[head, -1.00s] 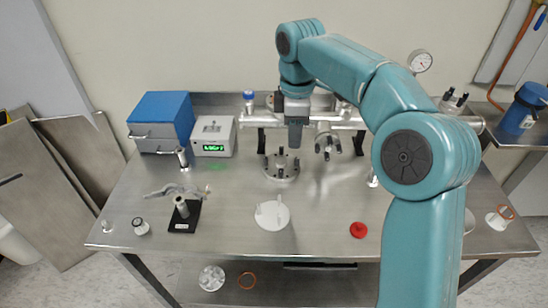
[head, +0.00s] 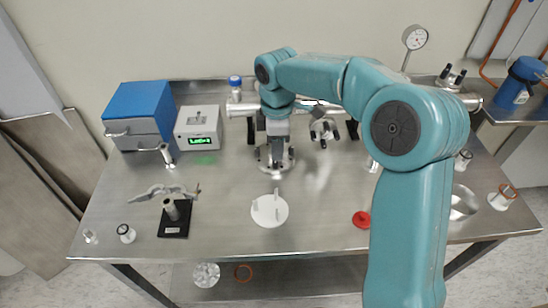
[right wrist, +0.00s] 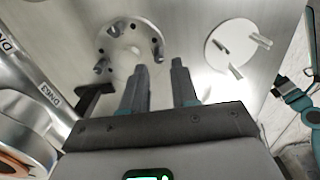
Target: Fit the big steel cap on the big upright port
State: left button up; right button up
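The big upright port (head: 262,165) is a round steel flange ringed by claw clamps, standing on the table in the middle. It also shows in the right wrist view (right wrist: 112,45), with a pale round face inside the clamps. I cannot tell whether that face is the big steel cap. My right gripper (head: 277,160) points down over the port in the head view. In the right wrist view its two dark fingers (right wrist: 160,82) stand apart with nothing seen between them, nearer the camera than the port. My left gripper is not in view.
A white disc with upright pegs (head: 269,212) lies in front of the port. Behind is a horizontal steel pipe with a clamped side port (head: 323,131). A round steel piece (head: 463,203) is partly hidden by my arm.

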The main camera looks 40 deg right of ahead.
aim_at(264, 163)
jog(key=shift+w+a+f, duration=0.1)
jog(key=shift+f, duration=0.25)
notch_tip(264, 163, down, 5)
jog(key=shift+w+r, duration=0.1)
jog(key=c, duration=0.4)
grip_shut()
dwell(0.8)
jog(key=shift+r, duration=0.15)
